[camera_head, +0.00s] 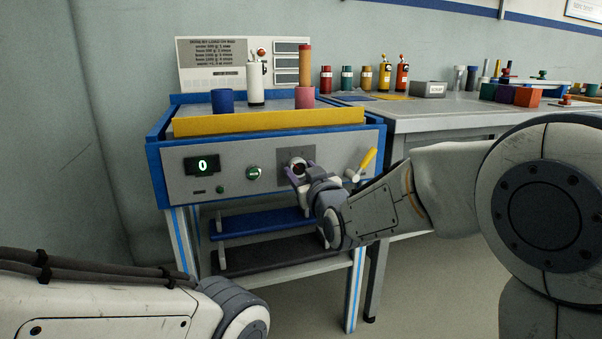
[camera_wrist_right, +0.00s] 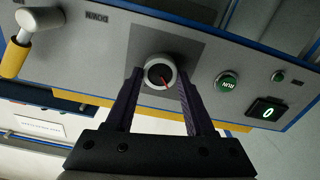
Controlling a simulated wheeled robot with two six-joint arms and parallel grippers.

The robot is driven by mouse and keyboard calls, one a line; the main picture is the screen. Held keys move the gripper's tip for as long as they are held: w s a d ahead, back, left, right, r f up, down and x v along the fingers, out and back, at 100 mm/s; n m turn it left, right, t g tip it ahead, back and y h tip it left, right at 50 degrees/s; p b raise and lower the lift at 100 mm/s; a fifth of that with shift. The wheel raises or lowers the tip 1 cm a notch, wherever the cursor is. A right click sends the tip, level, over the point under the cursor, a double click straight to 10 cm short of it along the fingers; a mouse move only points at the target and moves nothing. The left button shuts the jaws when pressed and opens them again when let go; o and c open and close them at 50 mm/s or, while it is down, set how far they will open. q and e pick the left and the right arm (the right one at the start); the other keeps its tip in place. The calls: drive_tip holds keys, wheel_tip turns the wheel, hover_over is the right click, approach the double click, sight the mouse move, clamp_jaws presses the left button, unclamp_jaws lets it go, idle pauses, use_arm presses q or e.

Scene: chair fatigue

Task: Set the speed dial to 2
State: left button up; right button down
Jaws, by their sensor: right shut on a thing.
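In the head view the right gripper (camera_head: 299,172) covers part of the dial. The dial's number marks cannot be read. The display (camera_head: 202,165) shows a green 0. My left arm shows at the lower left of the head view, but its gripper is out of view.
A green button (camera_head: 254,173) is left of the dial, and a yellow-handled lever (camera_head: 368,160) is to its right. A yellow bar (camera_head: 268,121) runs along the machine's top edge. A grey workbench (camera_head: 430,118) with several bottles and blocks stands at the right.

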drive_tip(key=m, duration=0.6)
drive_tip(key=shift+d+f+b, duration=0.1)
drive_tip(key=shift+b, duration=0.25)
drive_tip(key=m, duration=0.7)
drive_tip(key=shift+b, duration=0.35)
drive_tip(key=shift+m, duration=0.3)
drive_tip(key=shift+c, duration=1.3)
unclamp_jaws()
drive_tip(key=p+v, duration=0.3)
drive_tip(key=v, duration=0.7)
drive_tip(key=shift+s, duration=0.25)
drive_tip(key=shift+d, duration=0.1)
